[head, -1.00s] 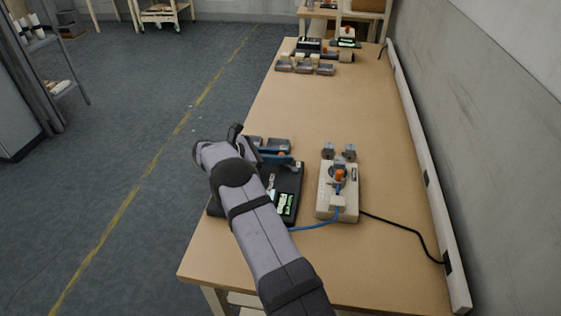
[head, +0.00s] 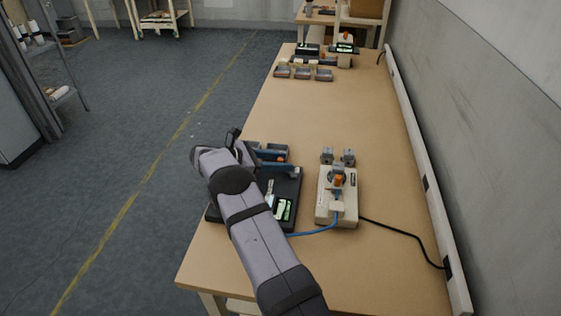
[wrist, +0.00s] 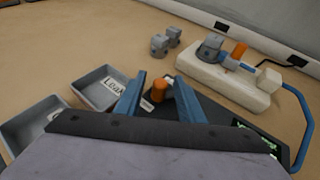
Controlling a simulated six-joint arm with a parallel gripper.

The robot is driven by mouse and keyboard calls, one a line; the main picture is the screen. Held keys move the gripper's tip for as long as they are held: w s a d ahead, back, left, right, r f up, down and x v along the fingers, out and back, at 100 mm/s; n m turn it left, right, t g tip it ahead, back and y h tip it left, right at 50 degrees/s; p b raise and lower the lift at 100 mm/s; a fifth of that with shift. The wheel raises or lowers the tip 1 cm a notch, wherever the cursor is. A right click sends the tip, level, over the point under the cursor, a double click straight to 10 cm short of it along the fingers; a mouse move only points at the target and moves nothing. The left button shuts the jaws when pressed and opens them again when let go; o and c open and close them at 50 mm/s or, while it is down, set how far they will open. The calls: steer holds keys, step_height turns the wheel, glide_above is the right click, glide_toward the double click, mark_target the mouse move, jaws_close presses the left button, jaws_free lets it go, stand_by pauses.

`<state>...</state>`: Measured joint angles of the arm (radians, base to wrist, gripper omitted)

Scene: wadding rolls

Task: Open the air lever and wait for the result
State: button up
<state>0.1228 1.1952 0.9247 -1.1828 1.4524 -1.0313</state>
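My gripper (wrist: 160,82) is open, its two blue fingers spread on either side of an orange-topped part (wrist: 161,88) with a pale section. That part stands on the black station (wrist: 218,115); I cannot tell whether a finger touches it. In the head view my gripper (head: 287,160) is over the far side of the black station (head: 290,188), and my arm hides much of it. A beige unit (head: 325,209) stands to the right, with an orange lever-like part (head: 338,180); it also shows in the wrist view (wrist: 239,52). Which orange part is the air lever is unclear.
Grey trays lie beyond the station; one (wrist: 98,84) has a partly hidden label. Two small grey blocks (wrist: 158,44) stand near the beige unit. A blue hose (head: 312,232) and black cable (head: 405,230) lie on the table. The middle of the table (head: 320,115) is clear.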

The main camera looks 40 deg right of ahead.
steer(key=b+v, duration=0.1)
steer(key=v, duration=0.6)
stand_by(0.5)
